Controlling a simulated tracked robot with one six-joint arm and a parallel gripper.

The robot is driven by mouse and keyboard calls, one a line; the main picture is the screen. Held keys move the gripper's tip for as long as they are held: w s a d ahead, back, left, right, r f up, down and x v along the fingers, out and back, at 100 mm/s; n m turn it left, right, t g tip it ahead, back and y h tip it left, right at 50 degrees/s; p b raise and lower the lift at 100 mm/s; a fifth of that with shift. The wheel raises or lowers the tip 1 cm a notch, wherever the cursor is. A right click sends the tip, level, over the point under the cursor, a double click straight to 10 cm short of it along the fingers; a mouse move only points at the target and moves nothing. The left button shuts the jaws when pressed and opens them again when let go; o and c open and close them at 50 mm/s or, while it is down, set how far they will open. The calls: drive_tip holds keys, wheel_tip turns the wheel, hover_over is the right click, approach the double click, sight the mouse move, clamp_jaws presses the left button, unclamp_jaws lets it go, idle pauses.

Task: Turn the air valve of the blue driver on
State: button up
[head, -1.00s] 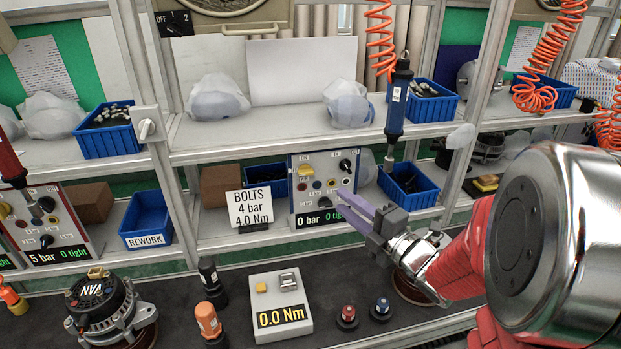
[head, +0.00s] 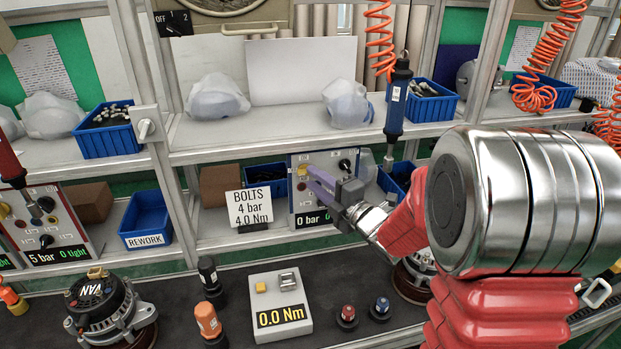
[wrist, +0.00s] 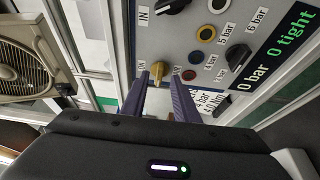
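The blue driver (head: 398,102) hangs upright under an orange coiled hose. Below it stands a control panel (head: 295,205) whose display reads 0 bar; the panel fills the upper wrist view (wrist: 190,40). Its yellow valve handle (head: 302,170) is at the panel's upper left and also shows in the wrist view (wrist: 157,70). My gripper (head: 312,176) has its purple fingers pointing at the panel. In the wrist view the fingers are apart, with the handle showing between their tips (wrist: 160,80). I cannot tell whether they touch it.
A BOLTS card (head: 249,208) reading 4 bar, 4.0 Nm stands left of the panel. Black knobs (head: 345,165) and small coloured buttons are on the panel. A second panel (head: 42,225) reading 5 bar stands far left. A 0.0 Nm meter (head: 280,307) is on the bench below.

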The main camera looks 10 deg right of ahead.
drive_tip(key=shift+x, duration=1.1)
drive_tip(key=shift+c, duration=0.7)
clamp_jaws()
